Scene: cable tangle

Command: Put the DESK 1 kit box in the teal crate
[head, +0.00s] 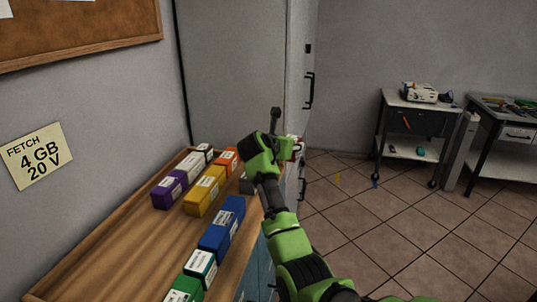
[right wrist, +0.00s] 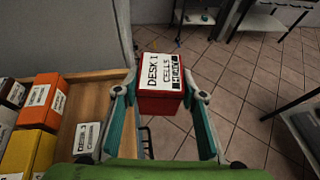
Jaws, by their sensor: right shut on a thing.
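My right gripper (right wrist: 161,97) is shut on a red box (right wrist: 158,106) with a white label on top reading "DESK 1 CELLS" and a dark last line that is hard to read. The box sits between the two fingers, past the edge of the wooden counter with floor showing beyond it. In the head view my right gripper (head: 279,150) is beyond the counter's right edge, and only a bit of the red box (head: 298,149) shows behind it. I cannot make out a teal crate in either view. My left gripper is not in view.
The wooden counter (head: 135,245) holds several labelled boxes, including purple (head: 170,191), yellow (head: 205,190), orange (head: 229,158) and blue (head: 222,229). A tall grey cabinet (head: 235,70) stands behind. A cart (head: 418,107) and a workbench (head: 507,106) stand across open tiled floor (head: 350,225).

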